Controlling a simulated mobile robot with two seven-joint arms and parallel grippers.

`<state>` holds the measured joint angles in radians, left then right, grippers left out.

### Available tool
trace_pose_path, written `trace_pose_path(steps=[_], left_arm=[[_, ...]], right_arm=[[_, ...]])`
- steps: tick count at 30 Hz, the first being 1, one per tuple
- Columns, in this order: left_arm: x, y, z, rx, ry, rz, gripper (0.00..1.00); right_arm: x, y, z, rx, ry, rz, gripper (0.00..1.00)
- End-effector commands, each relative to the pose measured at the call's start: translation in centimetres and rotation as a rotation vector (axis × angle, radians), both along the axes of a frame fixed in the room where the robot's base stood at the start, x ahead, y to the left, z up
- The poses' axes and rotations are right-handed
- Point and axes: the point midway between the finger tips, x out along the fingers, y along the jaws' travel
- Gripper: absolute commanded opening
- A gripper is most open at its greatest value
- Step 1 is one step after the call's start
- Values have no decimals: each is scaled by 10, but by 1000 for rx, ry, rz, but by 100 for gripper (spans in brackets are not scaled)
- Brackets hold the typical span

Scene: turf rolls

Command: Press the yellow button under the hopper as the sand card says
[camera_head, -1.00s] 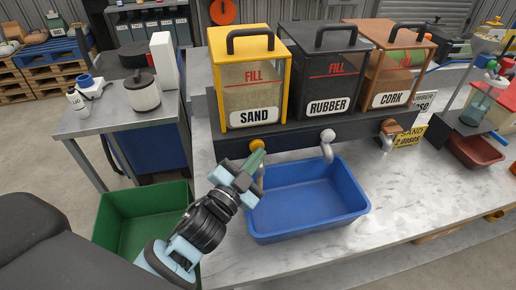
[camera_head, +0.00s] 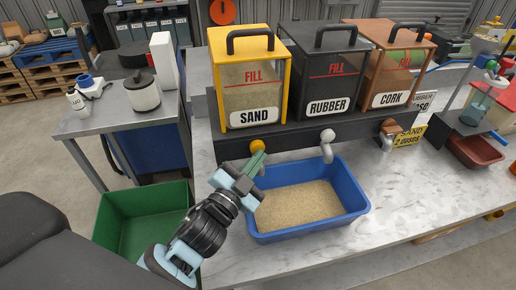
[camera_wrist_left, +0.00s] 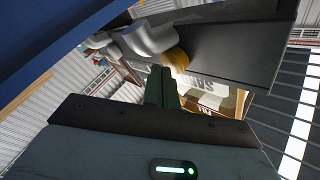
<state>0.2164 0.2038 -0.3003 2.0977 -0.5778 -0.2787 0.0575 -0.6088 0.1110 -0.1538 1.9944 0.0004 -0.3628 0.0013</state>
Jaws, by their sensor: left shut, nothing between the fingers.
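The yellow button (camera_head: 257,146) is on the dark front bar below the yellow sand hopper (camera_head: 255,98). My left gripper (camera_head: 256,161) is shut and empty, its green fingertips just below and in front of the button. In the left wrist view the fingers (camera_wrist_left: 162,86) point toward the yellow button (camera_wrist_left: 178,59); I cannot tell whether they touch it. The blue tray (camera_head: 361,209) under the spouts holds a layer of sand (camera_head: 298,204). The yellow sand card (camera_head: 409,138) at the right reads "SAND 2 doses". My right gripper is not in view.
The rubber hopper (camera_head: 322,70) and cork hopper (camera_head: 392,68) stand to the right of the sand hopper. A white rubber card (camera_head: 425,101) is behind the sand card. A green bin (camera_head: 120,218) is at lower left.

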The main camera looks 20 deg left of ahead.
Motion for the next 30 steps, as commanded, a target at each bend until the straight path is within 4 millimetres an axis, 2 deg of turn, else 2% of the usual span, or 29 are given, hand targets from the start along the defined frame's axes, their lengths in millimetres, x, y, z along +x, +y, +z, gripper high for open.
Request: trace_pose_path(steps=[6,17,30], left_arm=[[-8,-5,0,0,-1,-1,0],[-11,-7,0,-2,0,-2,0],[-41,-28,-1,-2,2,-2,0]], right_arm=[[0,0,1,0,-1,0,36],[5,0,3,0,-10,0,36],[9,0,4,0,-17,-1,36]])
